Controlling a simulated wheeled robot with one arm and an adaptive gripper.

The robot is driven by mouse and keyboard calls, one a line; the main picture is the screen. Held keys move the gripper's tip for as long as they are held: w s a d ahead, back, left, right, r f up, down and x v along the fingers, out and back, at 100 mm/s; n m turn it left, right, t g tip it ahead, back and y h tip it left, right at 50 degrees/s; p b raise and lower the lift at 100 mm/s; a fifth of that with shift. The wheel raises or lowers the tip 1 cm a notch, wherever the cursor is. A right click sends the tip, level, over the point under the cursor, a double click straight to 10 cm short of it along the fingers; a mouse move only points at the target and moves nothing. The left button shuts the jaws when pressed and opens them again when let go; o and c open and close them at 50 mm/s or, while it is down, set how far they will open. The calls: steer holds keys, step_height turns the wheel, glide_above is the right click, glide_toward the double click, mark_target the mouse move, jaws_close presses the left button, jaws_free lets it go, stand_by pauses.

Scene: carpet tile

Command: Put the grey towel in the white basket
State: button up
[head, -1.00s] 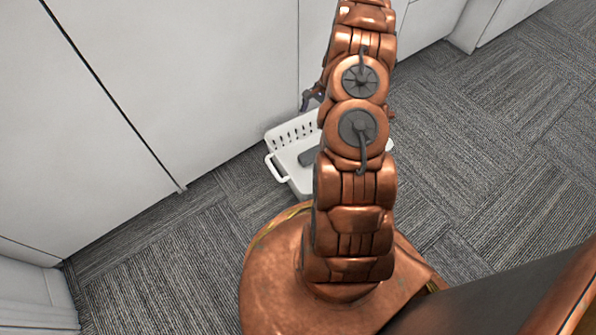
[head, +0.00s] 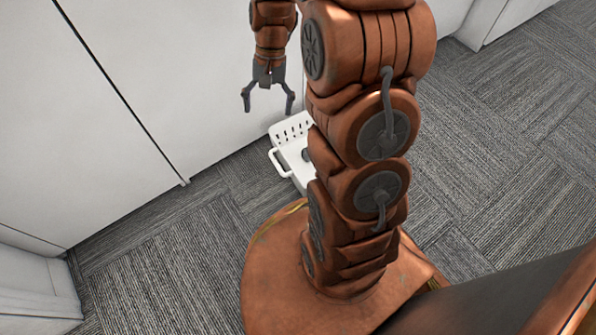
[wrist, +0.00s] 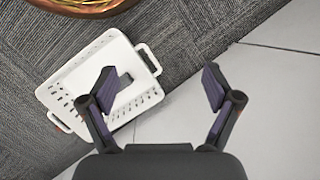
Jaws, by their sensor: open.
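The white basket (head: 291,131) stands on the carpet beside the white cabinet front, partly hidden behind my arm in the head view. In the wrist view the basket (wrist: 66,77) is upright, seen from above, at the left. A dark grey piece (wrist: 125,79), which looks like the grey towel, lies inside it, partly hidden by my left finger. A bit of it (head: 306,155) shows in the head view. My gripper (head: 268,102) is open and empty, raised above the basket and off to its left. Its spread fingers (wrist: 158,82) show in the wrist view.
White cabinet doors (head: 130,80) run along the left and back, close behind the basket. The grey carpet (head: 500,170) is clear to the right, and also at the lower left.

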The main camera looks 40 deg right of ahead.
steer(key=s+a+r+n+h, duration=0.1)
steer(key=s+a+r+n, duration=0.1)
steer(key=s, duration=0.5)
steer(key=s+a+r+n+h, duration=0.1)
steer(key=s+a+r+n, duration=0.2)
steer(key=s, duration=0.5)
steer(key=s+a+r+n+h, duration=0.1)
steer(key=s+a+r+n, duration=0.1)
steer(key=s, duration=0.6)
steer(key=shift+a+r+g, duration=0.4)
steer(key=shift+a+r, duration=0.15)
steer(key=shift+r, duration=0.2)
step_height(320, 180, up, 42)
steer(key=t+p, duration=0.1)
steer(key=p, duration=3.9)
steer(key=shift+r, duration=0.15)
